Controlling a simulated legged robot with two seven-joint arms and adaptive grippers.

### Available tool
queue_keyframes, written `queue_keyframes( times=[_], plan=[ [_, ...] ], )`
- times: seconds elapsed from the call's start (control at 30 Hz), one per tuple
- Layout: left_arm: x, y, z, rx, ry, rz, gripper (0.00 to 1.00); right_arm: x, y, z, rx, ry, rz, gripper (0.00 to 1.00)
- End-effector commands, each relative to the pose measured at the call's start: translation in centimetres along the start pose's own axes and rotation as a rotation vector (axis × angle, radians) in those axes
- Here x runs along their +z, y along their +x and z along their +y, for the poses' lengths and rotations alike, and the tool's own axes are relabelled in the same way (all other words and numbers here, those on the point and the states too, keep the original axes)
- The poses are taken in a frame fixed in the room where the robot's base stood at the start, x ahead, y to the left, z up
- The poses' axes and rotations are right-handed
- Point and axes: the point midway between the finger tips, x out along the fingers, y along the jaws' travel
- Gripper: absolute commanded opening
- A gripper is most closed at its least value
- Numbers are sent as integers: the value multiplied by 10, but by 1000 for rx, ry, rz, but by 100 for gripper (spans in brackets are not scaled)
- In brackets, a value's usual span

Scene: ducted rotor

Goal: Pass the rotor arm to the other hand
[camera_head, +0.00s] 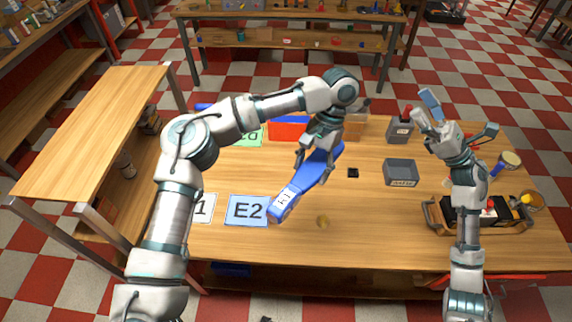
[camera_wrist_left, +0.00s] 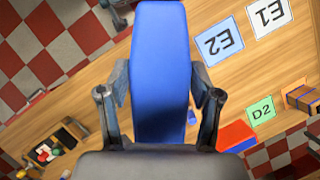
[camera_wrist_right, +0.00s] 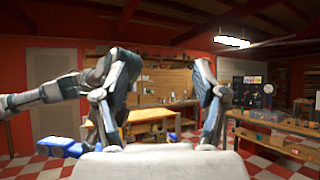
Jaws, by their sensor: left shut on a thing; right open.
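The blue rotor arm (camera_head: 315,172) is a long flat bar with a white label near its lower end. My left gripper (camera_head: 316,150) is shut on it near its upper end, over the middle of the table. The left wrist view shows the rotor arm (camera_wrist_left: 160,60) between the two fingers (camera_wrist_left: 160,115). My right gripper (camera_head: 426,105) is open and empty, raised over the table's right side and apart from the rotor arm. In the right wrist view its fingers (camera_wrist_right: 155,110) are spread, and the rotor arm (camera_wrist_right: 60,148) shows at the lower left.
The wooden table (camera_head: 370,235) bears an E2 card (camera_head: 246,209), a grey bin (camera_head: 401,172), a red box (camera_head: 288,128) and a small black block (camera_head: 353,173). A tool tray (camera_head: 440,215) stands at the right. Table room is free in front of the grey bin.

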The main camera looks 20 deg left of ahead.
Motion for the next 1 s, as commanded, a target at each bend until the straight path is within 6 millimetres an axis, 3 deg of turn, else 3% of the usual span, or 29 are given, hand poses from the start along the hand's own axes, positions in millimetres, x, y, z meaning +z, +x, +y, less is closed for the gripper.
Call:
queue_keyframes(
  times=[0.03,0.2,0.4,0.53,0.7,0.83,1.0],
  plan=[
    [0,0,0,0,0,1,16,2,28,21,98,-29,44,71],
    [0,0,0,0,0,1,16,-10,100,105,452,-130,252,71],
    [0,0,0,0,0,1,16,-56,139,203,893,-289,598,71],
    [0,0,0,0,0,1,16,-101,144,252,1191,-430,893,71],
    [0,0,0,0,0,0,16,-140,132,277,1484,-620,1309,71],
    [0,0,0,0,0,0,16,-146,125,276,1591,-719,1553,71],
    [-1,-1,2,-1,-1,-1,16,-146,118,271,1635,-771,1702,71]
  ],
)
